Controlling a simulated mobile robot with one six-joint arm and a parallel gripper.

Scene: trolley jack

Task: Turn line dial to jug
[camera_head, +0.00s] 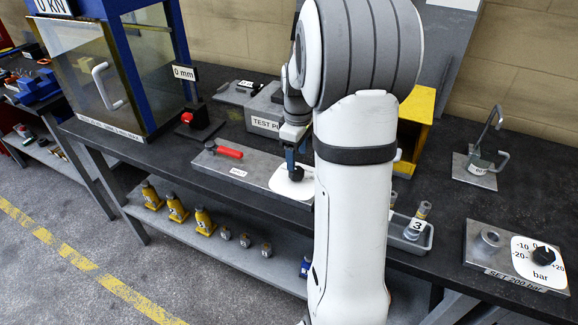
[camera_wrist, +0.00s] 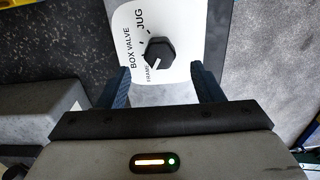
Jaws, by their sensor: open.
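The line dial is a black faceted knob (camera_wrist: 160,52) on a white label plate (camera_wrist: 185,22) printed FRAME, BOX VALVE and JUG. A pale mark at the knob's lower left lies toward FRAME; the knob's setting is hard to read exactly. In the head view the dial (camera_head: 297,174) sits on the right part of a grey panel on the bench. My gripper (camera_wrist: 162,78) is open, with its two blue fingers apart on either side of the knob's near side. It is empty, and in the head view it is just above the dial (camera_head: 293,158). My arm hides the panel's right end.
A red-handled lever (camera_head: 223,151) lies left on the same panel (camera_head: 215,163). Behind is a grey TEST box (camera_head: 264,124); a red button (camera_head: 187,117) stands farther left. A yellow frame (camera_head: 417,120) is behind my arm. A second dial (camera_head: 543,256) is far right.

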